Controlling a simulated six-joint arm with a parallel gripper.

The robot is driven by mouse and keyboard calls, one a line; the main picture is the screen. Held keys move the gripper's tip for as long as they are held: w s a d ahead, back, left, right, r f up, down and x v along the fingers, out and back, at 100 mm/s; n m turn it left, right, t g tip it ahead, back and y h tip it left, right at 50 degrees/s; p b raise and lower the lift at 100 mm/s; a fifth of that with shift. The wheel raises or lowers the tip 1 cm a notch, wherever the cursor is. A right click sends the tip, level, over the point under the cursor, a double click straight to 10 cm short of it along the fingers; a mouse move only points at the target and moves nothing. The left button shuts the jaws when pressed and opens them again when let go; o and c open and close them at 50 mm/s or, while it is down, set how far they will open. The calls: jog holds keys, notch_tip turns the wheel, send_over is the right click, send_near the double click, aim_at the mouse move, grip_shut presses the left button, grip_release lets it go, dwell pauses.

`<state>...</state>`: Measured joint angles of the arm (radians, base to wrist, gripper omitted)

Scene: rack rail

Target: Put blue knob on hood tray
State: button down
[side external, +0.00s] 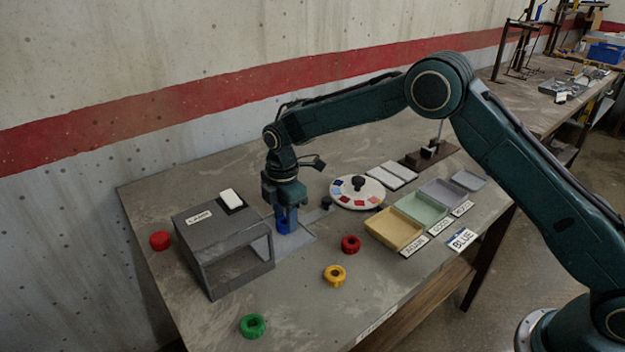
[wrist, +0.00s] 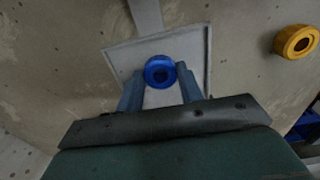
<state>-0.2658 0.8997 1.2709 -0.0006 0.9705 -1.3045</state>
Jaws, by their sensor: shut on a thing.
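The blue knob (side external: 283,229) is between the fingertips of my gripper (side external: 286,222), just right of the grey hood box (side external: 207,245). In the wrist view the round blue knob (wrist: 160,72) sits between the two blue-grey fingers of my gripper (wrist: 160,84), which is shut on it. A flat pale grey tray (side external: 303,242) with a thin raised rim lies beside the hood, under the knob. The tray also shows in the wrist view (wrist: 195,52). I cannot tell whether the knob touches the tray.
A red knob (side external: 351,244), a yellow knob (side external: 335,276) and a green knob (side external: 252,326) stand on the table, with another red knob (side external: 160,240) left of the hood. A round dial plate (side external: 345,197) and tan (side external: 392,232), green and purple bins are at right.

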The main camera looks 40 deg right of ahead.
jog(key=shift+f, duration=0.25)
dwell(0.5)
jog(key=c, duration=0.8)
grip_release()
jog(key=shift+c, duration=0.2)
jog(key=shift+r, duration=0.2)
jog(key=shift+r, duration=3.8)
jog(key=shift+r, duration=0.1)
